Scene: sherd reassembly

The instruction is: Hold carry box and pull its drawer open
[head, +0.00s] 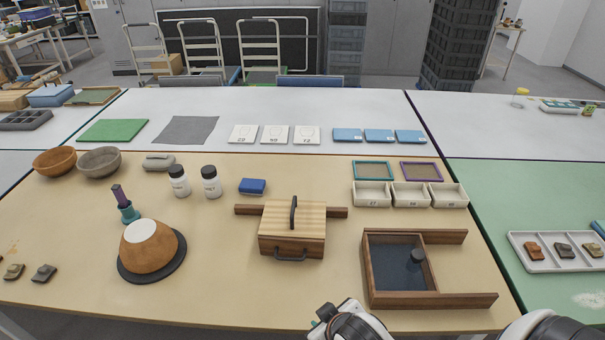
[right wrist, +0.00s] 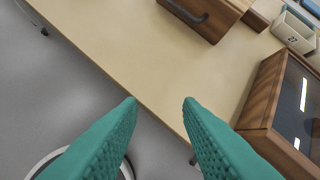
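The carry box (head: 291,229) is a wooden box with a light striped lid and a dark arched handle (head: 294,212) on top. Wooden bars stick out on its left and right sides. Its drawer front (head: 272,249) faces me, looks closed, and carries a dark bar pull (head: 291,257). In the right wrist view the box front (right wrist: 212,18) and its pull (right wrist: 183,12) show at the top. My right gripper (right wrist: 160,103) has two teal fingers, spread apart and empty, over the table's front edge, short of the box. My left gripper is not in view.
A wooden tray with a dark panel (head: 390,264) and a small dark jar stands right of the box. An upturned bowl (head: 148,245) on a dark disc is to the left. White bottles (head: 179,181) and a blue block (head: 252,186) stand behind. Table in front of the box is clear.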

